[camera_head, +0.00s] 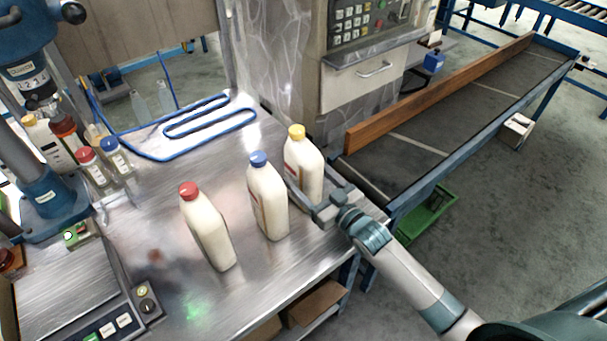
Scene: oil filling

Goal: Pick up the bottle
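Three white bottles stand upright in a slanting row on the metal table. One has a red cap (207,228), one a blue cap (268,200), and one a yellow cap (305,167). My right gripper (312,188) comes in from the lower right and is at the yellow-capped bottle. Its fingers lie on either side of that bottle's lower part, one near the gap beside the blue-capped bottle. I cannot tell whether they touch the bottle. The bottle's lower end is partly hidden by the gripper. My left gripper is not in view.
The metal table (165,205) is bare left of the bottles. Small bottles and a blue machine (45,190) stand at the left, above a scale (65,290). A blue tube rack (205,120) lies behind. A conveyor (440,130) and control cabinet (370,75) stand to the right.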

